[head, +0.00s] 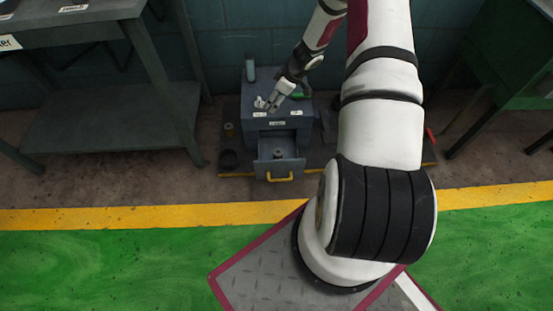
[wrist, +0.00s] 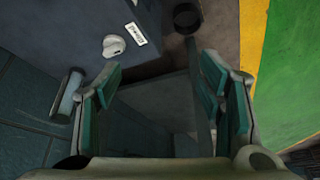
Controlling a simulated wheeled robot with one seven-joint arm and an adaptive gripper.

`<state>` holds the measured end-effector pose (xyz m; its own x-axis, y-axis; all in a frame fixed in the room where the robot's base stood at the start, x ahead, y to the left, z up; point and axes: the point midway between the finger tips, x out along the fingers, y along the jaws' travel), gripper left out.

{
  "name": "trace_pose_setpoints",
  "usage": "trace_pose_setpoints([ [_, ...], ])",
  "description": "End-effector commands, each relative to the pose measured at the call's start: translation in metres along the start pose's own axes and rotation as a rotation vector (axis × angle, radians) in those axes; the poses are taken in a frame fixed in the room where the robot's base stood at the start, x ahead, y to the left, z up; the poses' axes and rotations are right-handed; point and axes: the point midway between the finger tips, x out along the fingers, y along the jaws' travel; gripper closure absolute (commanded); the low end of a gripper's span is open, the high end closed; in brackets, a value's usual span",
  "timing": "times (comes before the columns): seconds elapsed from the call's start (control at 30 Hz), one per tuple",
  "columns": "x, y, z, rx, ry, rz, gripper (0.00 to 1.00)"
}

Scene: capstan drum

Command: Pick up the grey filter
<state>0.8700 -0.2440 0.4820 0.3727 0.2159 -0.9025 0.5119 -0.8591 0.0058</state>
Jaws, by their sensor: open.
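A grey-blue cylinder (head: 250,70), which may be the grey filter, stands at the back left of the top of a blue-grey cabinet (head: 255,122). A similar cylinder (wrist: 68,95) shows at the left of the wrist view, outside my left finger. A small grey round thing (head: 277,153) sits in the cabinet's open drawer (head: 279,168); I cannot tell which is the filter. My gripper (head: 274,99) is over the cabinet top. In the wrist view my gripper (wrist: 160,65) is open, with nothing between its teal pads.
A small white object (wrist: 114,45) lies beside a label (wrist: 136,34) on the cabinet top. A dark round container (head: 228,158) stands left of the drawer. A workbench (head: 110,105) is at left; the green floor in front is clear.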

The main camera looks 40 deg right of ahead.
Motion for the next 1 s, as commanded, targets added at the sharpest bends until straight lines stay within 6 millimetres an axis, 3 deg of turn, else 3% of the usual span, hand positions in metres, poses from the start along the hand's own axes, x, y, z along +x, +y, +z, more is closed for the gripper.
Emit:
trace_pose_setpoints([
  [0.03, 0.036, 0.001, 0.029, 0.013, -0.006, -0.004, 0.38],
  [0.2, 0.11, -0.001, 0.099, 0.016, -0.028, 0.001, 0.38],
  [0.4, 0.154, -0.01, 0.143, 0.015, -0.047, -0.001, 0.38],
  [1.0, 0.242, -0.013, 0.157, 0.01, -0.054, -0.002, 0.38],
])
